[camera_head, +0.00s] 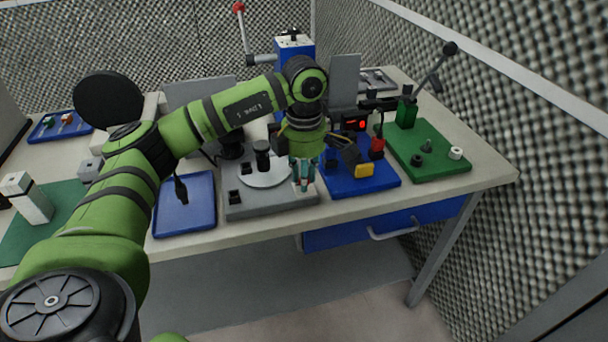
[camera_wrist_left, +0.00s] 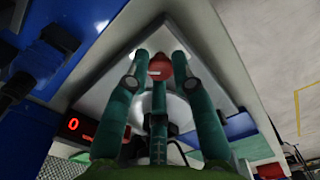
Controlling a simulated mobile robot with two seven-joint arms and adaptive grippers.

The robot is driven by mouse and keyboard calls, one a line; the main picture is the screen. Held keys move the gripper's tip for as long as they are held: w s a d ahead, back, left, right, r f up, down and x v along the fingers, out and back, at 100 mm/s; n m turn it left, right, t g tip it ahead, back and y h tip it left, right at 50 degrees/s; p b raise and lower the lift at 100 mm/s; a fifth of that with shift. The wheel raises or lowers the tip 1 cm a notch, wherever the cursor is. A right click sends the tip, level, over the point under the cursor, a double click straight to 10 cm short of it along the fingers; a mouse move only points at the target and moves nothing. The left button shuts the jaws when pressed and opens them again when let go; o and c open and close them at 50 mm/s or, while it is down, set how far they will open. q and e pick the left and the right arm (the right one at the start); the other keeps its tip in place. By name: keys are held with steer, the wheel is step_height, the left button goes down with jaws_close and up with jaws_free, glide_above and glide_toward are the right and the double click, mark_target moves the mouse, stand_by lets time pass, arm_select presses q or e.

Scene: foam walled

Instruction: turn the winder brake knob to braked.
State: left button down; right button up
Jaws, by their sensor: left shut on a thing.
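The winder is a grey base (camera_head: 240,207) with a white disc (camera_head: 262,178) and a black upright post on it, near the table's front edge. My left gripper (camera_head: 303,186) points down at the base's front right corner. In the left wrist view its green fingers (camera_wrist_left: 160,65) are closed around a small red knob (camera_wrist_left: 158,66) with a pale mark on its face. I take this as the brake knob. The fingers hide part of it, and in the head view they cover it. The white disc also shows behind the fingers in the left wrist view. My right gripper is out of view.
A blue board (camera_head: 380,184) with a yellow block (camera_head: 365,170) stands close to the right of the winder. A red-lit display (camera_head: 355,123) is behind it. A green board (camera_head: 440,165) with pegs and a lever is farther right. A blue tray (camera_head: 184,220) lies left.

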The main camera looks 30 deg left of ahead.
arm_select(q)
steer(key=shift+f, duration=0.1)
steer(key=c, duration=1.1)
jaws_free()
steer(key=shift+o, duration=0.2)
steer(key=shift+r, duration=0.2)
step_height(320, 180, up, 12)
steer(key=shift+f, duration=0.15)
